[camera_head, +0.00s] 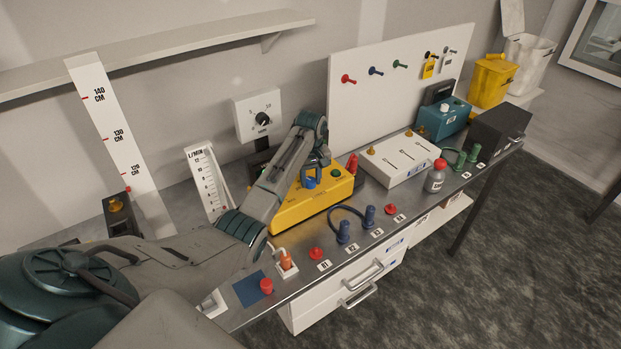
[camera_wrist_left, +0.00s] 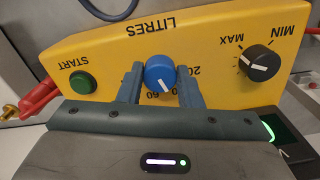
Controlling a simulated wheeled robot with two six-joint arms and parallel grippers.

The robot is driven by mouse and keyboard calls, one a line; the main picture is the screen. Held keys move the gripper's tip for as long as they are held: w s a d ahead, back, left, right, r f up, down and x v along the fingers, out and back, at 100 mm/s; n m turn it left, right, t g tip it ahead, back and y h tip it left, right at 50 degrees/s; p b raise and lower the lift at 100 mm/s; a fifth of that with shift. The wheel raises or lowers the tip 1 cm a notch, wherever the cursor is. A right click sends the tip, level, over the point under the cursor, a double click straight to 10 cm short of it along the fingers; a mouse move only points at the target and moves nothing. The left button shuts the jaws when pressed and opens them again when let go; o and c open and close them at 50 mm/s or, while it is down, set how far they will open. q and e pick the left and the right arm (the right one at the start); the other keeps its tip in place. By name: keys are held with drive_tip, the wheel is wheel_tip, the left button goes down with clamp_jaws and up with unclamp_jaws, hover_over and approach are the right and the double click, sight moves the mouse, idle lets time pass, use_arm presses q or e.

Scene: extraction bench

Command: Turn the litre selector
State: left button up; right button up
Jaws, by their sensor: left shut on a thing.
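The litre selector (camera_wrist_left: 160,75) is a round blue knob with a white pointer mark. It sits on the sloped face of a yellow box (camera_head: 299,205) marked LITRES. My left gripper (camera_wrist_left: 161,84) has a finger on each side of the knob and is shut on it. In the wrist view, which shows the lettering upside down, the white mark slants down and right, near the 60 and 20 figures. Some scale figures are hidden by the fingers. In the head view the knob (camera_head: 309,182) shows beside my gripper (camera_head: 315,172). My right gripper is not in view.
A green START button (camera_wrist_left: 83,83) and a black MIN/MAX knob (camera_wrist_left: 260,63) flank the selector. A white box with slots (camera_head: 402,160) stands right of the yellow box. Blue plugs (camera_head: 343,232) and red caps line the bench's front edge.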

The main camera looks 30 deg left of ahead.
use_arm(q)
drive_tip(key=shift+w+r+n, duration=0.15)
drive_tip(key=shift+r+n, duration=0.1)
drive_tip(key=shift+n, duration=0.35)
drive_tip(key=shift+a, duration=0.1)
drive_tip(key=o, duration=0.9)
drive_tip(key=shift+o, duration=0.4)
drive_tip(key=shift+f, duration=0.1)
